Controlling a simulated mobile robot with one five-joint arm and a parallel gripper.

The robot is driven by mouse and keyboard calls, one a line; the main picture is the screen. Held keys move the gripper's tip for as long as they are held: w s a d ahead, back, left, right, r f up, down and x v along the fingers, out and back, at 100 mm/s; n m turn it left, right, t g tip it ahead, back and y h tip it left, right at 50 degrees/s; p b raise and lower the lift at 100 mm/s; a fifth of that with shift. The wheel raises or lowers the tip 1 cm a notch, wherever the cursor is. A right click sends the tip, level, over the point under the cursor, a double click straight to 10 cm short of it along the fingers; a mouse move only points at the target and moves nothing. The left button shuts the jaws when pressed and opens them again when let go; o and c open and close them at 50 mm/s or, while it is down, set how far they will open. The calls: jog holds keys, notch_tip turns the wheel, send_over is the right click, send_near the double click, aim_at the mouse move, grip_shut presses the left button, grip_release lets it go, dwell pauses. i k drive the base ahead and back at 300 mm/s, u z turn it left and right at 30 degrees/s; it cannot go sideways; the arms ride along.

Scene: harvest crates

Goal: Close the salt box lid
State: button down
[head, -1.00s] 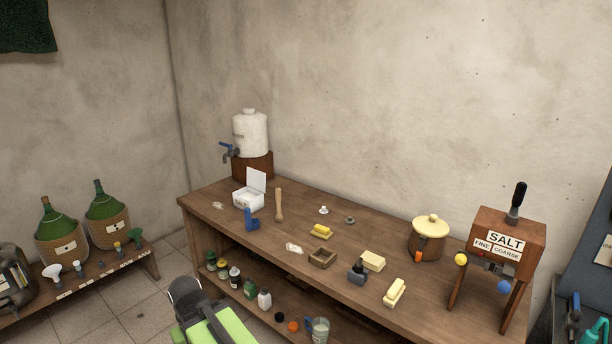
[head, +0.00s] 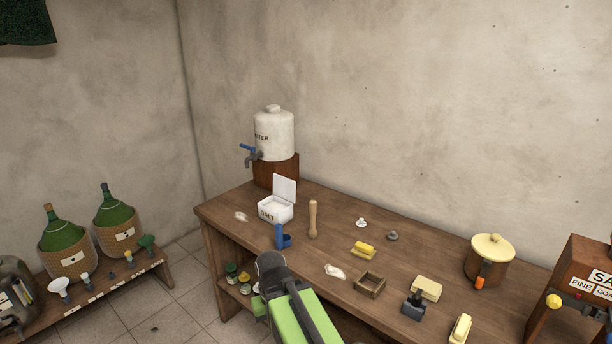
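The white salt box (head: 275,214) stands near the left end of the wooden workbench, with SALT written on its front. Its white lid (head: 285,188) stands open, raised upright at the back of the box. My green and dark grey arm reaches up from the bottom edge in front of the bench. Its rounded dark end (head: 270,262) is below and in front of the salt box, apart from it. The gripper's fingers cannot be made out.
A blue-handled tool (head: 282,237) stands just in front of the box, and a wooden pestle (head: 313,219) stands to its right. The water dispenser (head: 274,135) is behind. A wooden tray (head: 369,285), butter pieces and a lidded pot (head: 488,261) are farther right.

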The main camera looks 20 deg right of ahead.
aim_at(284, 187)
jog(key=z, duration=0.05)
jog(key=i, duration=1.35)
jog(key=u, duration=0.5)
